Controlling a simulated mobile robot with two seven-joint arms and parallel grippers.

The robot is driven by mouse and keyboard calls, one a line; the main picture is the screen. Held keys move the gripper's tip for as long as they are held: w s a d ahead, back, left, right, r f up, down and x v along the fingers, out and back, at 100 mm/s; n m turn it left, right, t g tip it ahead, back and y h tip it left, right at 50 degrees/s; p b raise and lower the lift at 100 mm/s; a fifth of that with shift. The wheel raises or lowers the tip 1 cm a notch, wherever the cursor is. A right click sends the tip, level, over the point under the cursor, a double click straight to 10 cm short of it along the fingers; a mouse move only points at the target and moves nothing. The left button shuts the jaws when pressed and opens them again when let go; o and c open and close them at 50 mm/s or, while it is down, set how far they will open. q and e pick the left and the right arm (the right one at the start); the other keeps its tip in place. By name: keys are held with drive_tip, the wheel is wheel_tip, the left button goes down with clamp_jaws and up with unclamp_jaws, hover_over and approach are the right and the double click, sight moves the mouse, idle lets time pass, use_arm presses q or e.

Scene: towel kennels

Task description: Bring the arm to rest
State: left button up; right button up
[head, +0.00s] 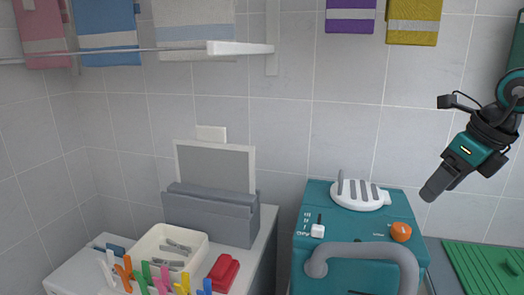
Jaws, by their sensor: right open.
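My right gripper (436,187) hangs in the air at the right side of the head view, pointing down and to the left. It is seen from the side, so the gap between its fingers is hard to make out, and nothing shows in it. It is apart from the teal machine (345,222) below and to its left. My left gripper is not in view.
A grey curved bar (362,249) fronts the machine; a white slotted piece (357,195) and an orange object (401,232) sit on top. A counter at left holds a white bin (150,248), a grey box (210,219) and coloured pegs. Towels hang above. A green ribbed board (480,272) lies lower right.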

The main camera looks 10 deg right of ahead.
drive_tip(key=w+a+f+m+t+y+p, duration=0.1)
drive_tip(key=a+f+m+t+y+p, duration=0.2)
drive_tip(key=a+y, duration=0.8)
drive_tip(key=w+a+f+m+t+y+p, duration=0.1)
drive_tip(key=a+f+m+y+p, duration=0.3)
drive_tip(key=a, duration=1.4)
drive_tip(key=d+f+m+t+h+p, duration=0.3)
drive_tip(key=f+m+t+h, duration=0.55)
drive_tip(key=m, duration=1.15)
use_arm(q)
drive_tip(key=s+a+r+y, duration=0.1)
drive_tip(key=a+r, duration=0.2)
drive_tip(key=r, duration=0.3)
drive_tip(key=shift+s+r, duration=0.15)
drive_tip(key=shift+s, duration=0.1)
use_arm(e)
drive_tip(key=s+d+f+m+g+h, duration=0.1)
drive_tip(key=s+f+m+g+h, duration=0.5)
drive_tip(key=s+f+m, duration=0.3)
drive_tip(key=s+f, duration=0.4)
drive_tip(key=shift+s+d+f+m, duration=0.2)
drive_tip(key=shift+s+f+m, duration=0.05)
drive_tip(key=shift+m, duration=0.15)
